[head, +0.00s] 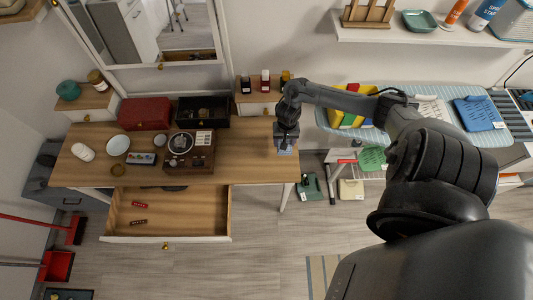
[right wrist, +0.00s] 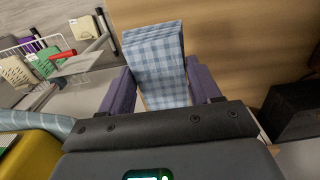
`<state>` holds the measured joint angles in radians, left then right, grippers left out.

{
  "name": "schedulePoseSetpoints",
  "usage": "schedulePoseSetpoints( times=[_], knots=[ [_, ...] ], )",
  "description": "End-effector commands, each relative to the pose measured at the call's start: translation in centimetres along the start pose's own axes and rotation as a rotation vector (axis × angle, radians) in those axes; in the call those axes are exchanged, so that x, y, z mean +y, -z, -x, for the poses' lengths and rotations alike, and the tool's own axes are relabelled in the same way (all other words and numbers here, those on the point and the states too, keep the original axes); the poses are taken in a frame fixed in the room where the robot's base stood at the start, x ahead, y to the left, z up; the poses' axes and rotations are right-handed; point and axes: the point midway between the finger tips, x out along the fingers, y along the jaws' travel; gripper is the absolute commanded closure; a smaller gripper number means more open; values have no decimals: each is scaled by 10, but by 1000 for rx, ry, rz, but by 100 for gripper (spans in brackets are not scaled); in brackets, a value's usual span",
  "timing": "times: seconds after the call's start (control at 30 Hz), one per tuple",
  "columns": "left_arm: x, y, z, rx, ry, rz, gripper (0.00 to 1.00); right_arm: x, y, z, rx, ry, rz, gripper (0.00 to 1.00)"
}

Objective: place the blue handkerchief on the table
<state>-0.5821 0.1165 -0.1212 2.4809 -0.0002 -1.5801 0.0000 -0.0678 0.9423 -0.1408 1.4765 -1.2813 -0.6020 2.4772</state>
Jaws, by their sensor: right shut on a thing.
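The blue handkerchief (right wrist: 155,60) is a folded blue-and-white checked cloth between the purple fingers of my right gripper (right wrist: 161,88) in the right wrist view. My right gripper (head: 286,138) is shut on it. In the head view a small part of the handkerchief (head: 285,151) shows below the gripper, over the right end of the wooden table (head: 245,160). The tabletop also shows in the right wrist view (right wrist: 235,60). I cannot tell whether the cloth touches the tabletop. My left gripper is in neither view.
A record player (head: 188,150), a red box (head: 145,114) and a black box (head: 203,111) stand on the table's left and middle. The drawer (head: 190,212) below is open. An ironing board (head: 400,97) stands right of the table. The tabletop between record player and gripper is clear.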

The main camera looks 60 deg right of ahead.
Motion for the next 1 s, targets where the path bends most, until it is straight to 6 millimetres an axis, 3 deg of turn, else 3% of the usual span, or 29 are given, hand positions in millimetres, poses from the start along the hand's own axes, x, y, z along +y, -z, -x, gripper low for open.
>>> schedulePoseSetpoints(
  times=[0.03,0.2,0.4,0.67,1.0],
  knots=[
    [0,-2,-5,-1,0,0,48,-14,-2,-8,-2,6,1,66],
    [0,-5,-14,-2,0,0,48,-47,-5,-29,-2,4,-1,66],
    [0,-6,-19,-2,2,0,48,-71,-8,-43,-1,2,0,66],
    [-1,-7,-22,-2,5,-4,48,-77,-9,-52,0,-2,1,66],
    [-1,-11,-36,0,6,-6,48,-77,-9,-87,0,-1,1,66]
  ],
)
